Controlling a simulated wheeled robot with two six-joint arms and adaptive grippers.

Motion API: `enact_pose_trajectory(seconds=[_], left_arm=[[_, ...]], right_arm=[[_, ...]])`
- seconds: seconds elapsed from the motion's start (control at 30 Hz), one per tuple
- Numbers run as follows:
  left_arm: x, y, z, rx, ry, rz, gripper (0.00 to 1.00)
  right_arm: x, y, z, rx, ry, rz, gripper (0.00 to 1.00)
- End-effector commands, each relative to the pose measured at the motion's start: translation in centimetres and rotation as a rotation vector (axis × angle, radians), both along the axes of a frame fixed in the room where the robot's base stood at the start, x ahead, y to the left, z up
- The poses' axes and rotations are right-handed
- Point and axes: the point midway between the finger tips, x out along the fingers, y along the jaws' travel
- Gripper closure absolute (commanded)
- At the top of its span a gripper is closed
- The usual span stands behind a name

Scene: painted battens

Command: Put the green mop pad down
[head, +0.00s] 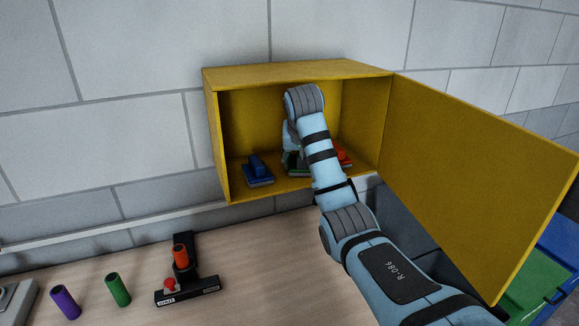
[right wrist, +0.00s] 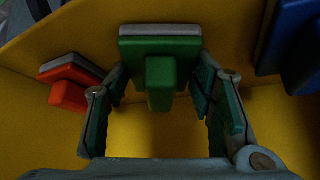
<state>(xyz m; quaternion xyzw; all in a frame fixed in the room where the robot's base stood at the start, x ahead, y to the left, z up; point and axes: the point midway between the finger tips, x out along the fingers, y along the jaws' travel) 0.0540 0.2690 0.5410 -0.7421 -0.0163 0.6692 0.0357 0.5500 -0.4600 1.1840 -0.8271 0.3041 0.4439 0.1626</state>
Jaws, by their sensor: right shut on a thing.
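The green mop pad (right wrist: 160,48) is a grey-backed block with a green top and grip. It sits between the fingers of my right gripper (right wrist: 160,80), which is shut on it. In the head view, my right gripper (head: 293,145) reaches into the yellow cabinet (head: 212,135), and my arm partly hides it. Only a little of the green pad shows there, low near the cabinet floor between the blue and red pads. I cannot tell whether it touches the floor. My left gripper is not in view.
A blue pad (head: 257,172) stands at the cabinet's left and a red pad (head: 344,157) at its right. The yellow door (head: 480,170) is swung open to the right. Purple (head: 65,302) and green (head: 118,289) cylinders and a black fixture (head: 187,285) stand on the bench.

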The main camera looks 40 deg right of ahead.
Motion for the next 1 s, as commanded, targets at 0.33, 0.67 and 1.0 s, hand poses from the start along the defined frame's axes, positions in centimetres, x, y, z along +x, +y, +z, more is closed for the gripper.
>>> enact_pose_trajectory(seconds=[0.33,0.67,1.0], left_arm=[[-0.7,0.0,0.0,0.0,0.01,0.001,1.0],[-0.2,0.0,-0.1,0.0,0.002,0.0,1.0],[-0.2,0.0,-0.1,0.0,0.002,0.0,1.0]], right_arm=[[0.3,0.5,-0.2,0.001,-0.002,0.008,0.95],[0.2,0.5,-1.1,0.004,0.007,0.007,0.32],[0.1,0.4,-1.0,0.003,0.006,0.006,0.31]])
